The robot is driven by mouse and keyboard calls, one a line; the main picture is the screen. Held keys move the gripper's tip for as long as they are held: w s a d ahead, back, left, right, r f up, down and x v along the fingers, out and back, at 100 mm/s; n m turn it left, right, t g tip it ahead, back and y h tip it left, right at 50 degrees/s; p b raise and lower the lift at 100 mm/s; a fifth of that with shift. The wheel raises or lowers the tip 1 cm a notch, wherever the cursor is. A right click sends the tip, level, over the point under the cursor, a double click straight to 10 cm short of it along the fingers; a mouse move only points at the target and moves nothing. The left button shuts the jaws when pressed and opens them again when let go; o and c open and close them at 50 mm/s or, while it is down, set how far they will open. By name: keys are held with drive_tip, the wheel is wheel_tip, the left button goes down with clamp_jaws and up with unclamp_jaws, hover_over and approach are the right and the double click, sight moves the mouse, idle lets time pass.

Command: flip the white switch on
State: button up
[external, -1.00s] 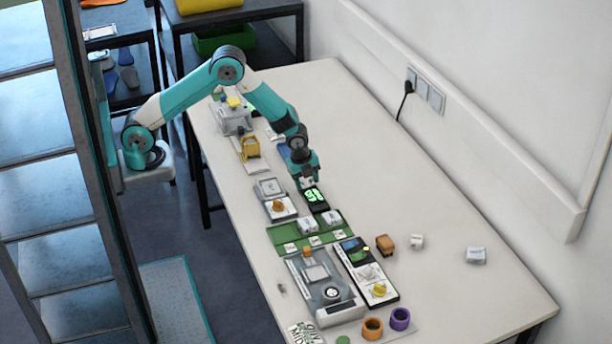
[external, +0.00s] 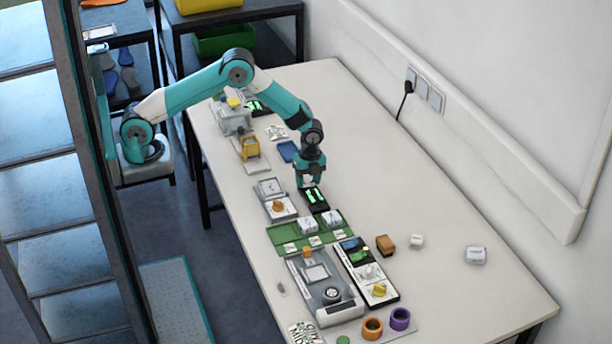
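I cannot single out the white switch for certain at this size. One white part (external: 369,271) sits on the long black-edged panel (external: 352,262), between a small screen and a yellow knob. A pale square unit (external: 269,187) with a white face lies left of my gripper. My gripper (external: 309,184) points down just behind a black display (external: 315,199) with lit green marks. Something pale shows between its fingers, but I cannot tell whether they are open or shut. I cannot tell whether it touches the display.
White cubes (external: 331,218) stand on a green board (external: 283,235). A grey device (external: 330,293) with a round dial lies in front. An orange-brown block (external: 385,244), an orange ring (external: 372,328) and a purple ring (external: 400,319) stand nearby. The table's right side (external: 440,200) is mostly clear.

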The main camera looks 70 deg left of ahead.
sight(311, 181)
drive_tip(key=o, duration=0.3)
wheel_tip(311, 181, up, 17)
drive_tip(key=w+b, duration=0.1)
drive_tip(key=shift+r+b, duration=0.2)
drive_tip(key=shift+b, duration=0.1)
drive_tip(key=shift+w, duration=0.1)
idle(0.4)
drive_tip(key=s+a+r+n+t+y, duration=0.1)
drive_tip(key=s+a+r+n, duration=0.4)
drive_tip(key=a, duration=0.4)
drive_tip(key=s+a+r+n, duration=0.2)
drive_tip(key=s+a+n, duration=0.45)
drive_tip(key=a, duration=0.25)
drive_tip(key=s+a+n+y, duration=0.1)
drive_tip(key=s+a+n, duration=0.4)
drive_tip(key=s, duration=0.5)
drive_tip(key=s+a+n+y, duration=0.2)
drive_tip(key=s+a+n, duration=0.4)
drive_tip(key=s, duration=0.5)
drive_tip(key=n, duration=0.2)
drive_tip(key=shift+s+r+n, duration=0.2)
drive_tip(key=shift+s+n, duration=0.05)
drive_tip(key=shift+n, duration=0.1)
